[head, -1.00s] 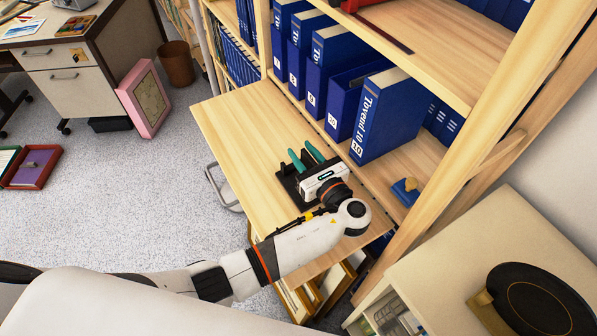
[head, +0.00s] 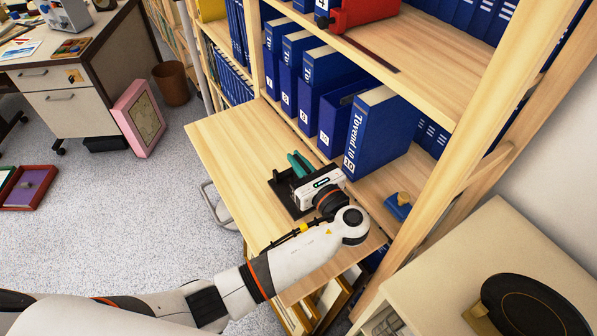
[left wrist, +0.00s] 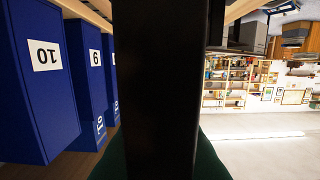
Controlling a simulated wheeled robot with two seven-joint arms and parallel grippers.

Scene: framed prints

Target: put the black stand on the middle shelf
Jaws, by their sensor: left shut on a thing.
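My left gripper (head: 300,166), with teal fingertips, is shut on the black stand (head: 281,192). Gripper and stand appear over the light wood board that juts from the bookcase (head: 225,140); I cannot tell whether the stand touches it. The white gripper body hides part of the stand. In the left wrist view the stand (left wrist: 161,80) is a broad dark upright band filling the middle, with dark green finger surfaces at the bottom. The shelf (head: 402,170) level with the board holds blue binders (head: 372,135). My right gripper is not in view.
Binder 10 stands just beyond the gripper. A blue object with a wooden knob (head: 399,205) sits right of the binders. A red object (head: 365,12) is on the shelf above. A cabinet with a round black object (head: 535,308) stands lower right. The board's left part is clear.

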